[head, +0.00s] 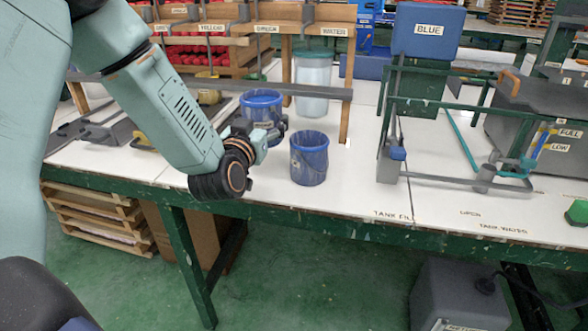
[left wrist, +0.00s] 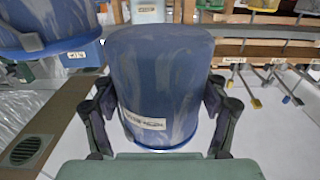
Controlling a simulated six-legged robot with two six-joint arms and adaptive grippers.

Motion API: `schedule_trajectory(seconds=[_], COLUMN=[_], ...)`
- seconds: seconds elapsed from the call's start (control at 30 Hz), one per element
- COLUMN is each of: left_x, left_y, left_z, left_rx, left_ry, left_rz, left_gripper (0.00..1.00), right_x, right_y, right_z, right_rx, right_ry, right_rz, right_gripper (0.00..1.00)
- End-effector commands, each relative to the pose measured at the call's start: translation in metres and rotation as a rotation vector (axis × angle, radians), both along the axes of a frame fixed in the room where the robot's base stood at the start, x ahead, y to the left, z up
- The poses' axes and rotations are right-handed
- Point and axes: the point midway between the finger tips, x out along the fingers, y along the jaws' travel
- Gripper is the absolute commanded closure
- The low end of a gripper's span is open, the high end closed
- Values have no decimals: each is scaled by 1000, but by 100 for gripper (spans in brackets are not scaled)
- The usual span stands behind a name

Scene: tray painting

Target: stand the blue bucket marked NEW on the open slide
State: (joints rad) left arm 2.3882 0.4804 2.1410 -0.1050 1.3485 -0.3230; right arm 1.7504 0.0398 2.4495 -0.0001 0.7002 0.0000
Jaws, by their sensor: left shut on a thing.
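My left gripper (head: 268,133) is shut on a blue bucket (head: 262,101), the farther of two. In the left wrist view this bucket (left wrist: 165,75) is between the fingers, with a white label too small to read. The gripper hides its lower part in the head view, so I cannot tell whether it touches the table. A second blue bucket (head: 310,158) stands upright on the white table, to the right and nearer; its marking is not readable. I cannot tell for certain which part is the open slide. My right gripper is not in view.
A wooden rack (head: 265,14) with labels stands at the back, with a translucent container (head: 312,80) near it. A green frame with a blue tank (head: 428,32) marked BLUE stands to the right. The white table (head: 340,195) is clear in front of the second bucket.

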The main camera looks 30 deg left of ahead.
Motion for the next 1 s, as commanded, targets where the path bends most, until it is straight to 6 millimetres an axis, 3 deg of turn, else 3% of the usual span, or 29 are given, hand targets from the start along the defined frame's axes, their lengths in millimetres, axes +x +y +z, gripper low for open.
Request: schedule_trajectory(seconds=[0.1,0.4,0.63,0.83,1.0], left_x=[0,-3,-2,-1,1], left_y=[2,1,1,1,2], left_z=[0,-52,-66,-95,-96], left_rx=[1,1,1,1,0], left_ry=[-3,-1,-4,-2,-4], left_rz=[9,10,10,9,9], left_gripper=[73,73,73,73,73], right_x=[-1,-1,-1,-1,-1], right_y=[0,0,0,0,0], right_z=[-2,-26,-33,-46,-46], right_rx=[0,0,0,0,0], right_ry=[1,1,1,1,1], right_rz=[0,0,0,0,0], right_gripper=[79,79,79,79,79])
